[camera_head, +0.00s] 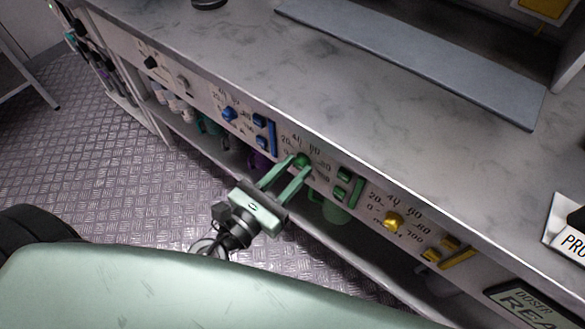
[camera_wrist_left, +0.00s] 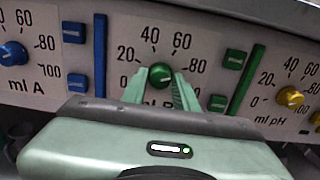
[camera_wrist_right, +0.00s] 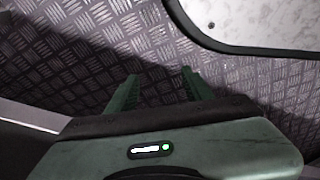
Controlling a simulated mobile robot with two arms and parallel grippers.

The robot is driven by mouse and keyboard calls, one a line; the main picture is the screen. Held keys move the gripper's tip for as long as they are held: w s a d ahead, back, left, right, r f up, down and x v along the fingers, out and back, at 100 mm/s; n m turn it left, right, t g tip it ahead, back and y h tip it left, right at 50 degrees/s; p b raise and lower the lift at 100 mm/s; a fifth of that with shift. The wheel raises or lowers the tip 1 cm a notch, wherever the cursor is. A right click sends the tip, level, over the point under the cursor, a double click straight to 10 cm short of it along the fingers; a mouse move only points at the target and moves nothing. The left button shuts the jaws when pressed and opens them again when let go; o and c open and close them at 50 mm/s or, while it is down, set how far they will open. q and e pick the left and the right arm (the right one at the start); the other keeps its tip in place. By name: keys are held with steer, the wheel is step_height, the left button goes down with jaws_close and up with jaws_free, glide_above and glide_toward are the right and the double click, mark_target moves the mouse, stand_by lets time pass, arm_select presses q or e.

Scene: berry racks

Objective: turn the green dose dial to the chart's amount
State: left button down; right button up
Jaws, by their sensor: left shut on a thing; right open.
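The green dose dial (camera_head: 303,160) sits on the front panel of the bench, with a printed scale around it. In the left wrist view the green dial (camera_wrist_left: 160,75) has 20, 40, 60 and 80 around it, and its pointer mark is up, roughly between 40 and 60. My left gripper (camera_head: 298,166) is shut on the dial, one finger on each side; the fingers also show in the left wrist view (camera_wrist_left: 160,80). My right gripper (camera_wrist_right: 158,85) is open and empty above the patterned metal floor. The chart cannot be made out in these views.
A blue dial (camera_head: 229,114) and a yellow dial (camera_head: 393,221) flank the green one, each with coloured buttons and a bar. A grey slab (camera_head: 420,60) lies on the marbled bench top. A sign (camera_head: 530,300) partly reads "DOSER". The floor (camera_head: 130,190) is clear in front.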

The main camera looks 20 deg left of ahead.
mark_target(298, 167)
arm_select(q)
steer(key=shift+f, duration=0.1)
steer(key=c, duration=1.1)
jaws_free()
steer(key=shift+s, duration=0.15)
arm_select(e)
steer(key=shift+f, duration=0.1)
arm_select(q)
steer(key=b+v, duration=0.3)
steer(key=v, duration=0.1)
steer(key=shift+f, duration=0.15)
steer(key=shift+r+b+v, duration=0.1)
steer(key=shift+b+v, duration=0.55)
steer(key=shift+v, duration=0.25)
steer(key=shift+r+b+v, duration=0.15)
steer(key=shift+b+v, duration=0.5)
steer(key=shift+v, duration=0.25)
arm_select(e)
steer(key=w+r, duration=0.2)
steer(key=r, duration=0.7)
steer(key=w+r+t, duration=0.1)
steer(key=w+r, duration=0.1)
steer(key=r, duration=0.7)
steer(key=shift+w+a+r, duration=0.2)
steer(key=shift+w+r, duration=0.1)
steer(key=shift+w, duration=0.05)
